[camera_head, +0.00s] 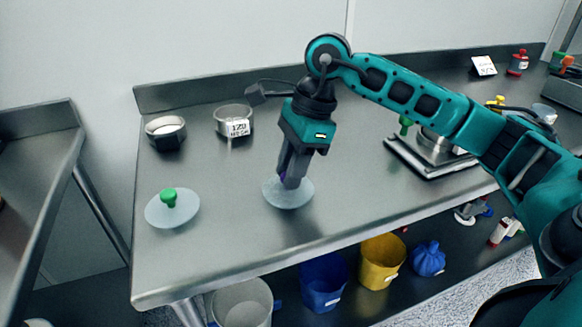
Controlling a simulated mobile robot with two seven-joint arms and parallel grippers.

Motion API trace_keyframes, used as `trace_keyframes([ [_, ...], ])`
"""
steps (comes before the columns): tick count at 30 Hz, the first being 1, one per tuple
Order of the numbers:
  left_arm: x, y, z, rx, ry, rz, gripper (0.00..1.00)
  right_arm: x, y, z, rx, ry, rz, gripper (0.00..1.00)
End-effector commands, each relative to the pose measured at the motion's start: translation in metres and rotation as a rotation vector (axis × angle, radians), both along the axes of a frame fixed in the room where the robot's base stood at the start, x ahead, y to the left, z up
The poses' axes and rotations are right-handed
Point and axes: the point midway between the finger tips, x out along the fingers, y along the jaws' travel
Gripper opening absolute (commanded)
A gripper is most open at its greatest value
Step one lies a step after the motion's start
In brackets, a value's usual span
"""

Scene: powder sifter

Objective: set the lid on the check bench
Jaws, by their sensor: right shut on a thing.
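My right gripper (288,181) points down over the steel bench (240,250) and is shut on the knob of a clear round lid (297,198). Only a trace of purple shows between the fingers, so the knob is mostly hidden. The lid is level, at or just above the bench top; I cannot tell if it touches. Another clear lid, with a green knob (169,198), lies on the bench to the left. My left gripper is not in view.
Behind are a sieve ring labelled 120 mesh (233,122) and another ring on a dark base (166,132). A scale-like device (431,158) stands right. Blue (323,282) and yellow (382,262) bins sit below. The bench front between the lids is clear.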

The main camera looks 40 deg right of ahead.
Motion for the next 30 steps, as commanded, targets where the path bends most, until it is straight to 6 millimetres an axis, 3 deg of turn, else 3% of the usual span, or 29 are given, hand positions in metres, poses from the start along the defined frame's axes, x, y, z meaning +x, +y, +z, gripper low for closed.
trace_keyframes([
  [6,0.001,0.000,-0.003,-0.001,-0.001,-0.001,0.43,0.000,0.000,-0.004,0.000,0.000,0.000,0.00],
  [7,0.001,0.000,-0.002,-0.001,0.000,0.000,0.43,0.000,0.000,-0.003,0.000,0.000,0.000,0.29],
  [14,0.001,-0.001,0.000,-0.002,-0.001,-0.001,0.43,0.000,0.000,-0.002,-0.001,0.001,-0.001,0.51],
  [23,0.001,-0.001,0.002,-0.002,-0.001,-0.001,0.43,0.000,0.000,0.000,0.000,0.000,-0.001,0.53],
  [26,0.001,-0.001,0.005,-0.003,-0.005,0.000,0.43,0.000,-0.002,0.008,-0.002,-0.002,-0.002,0.53],
  [30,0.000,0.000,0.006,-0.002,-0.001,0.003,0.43,-0.001,-0.010,0.034,-0.001,-0.004,-0.002,0.53],
])
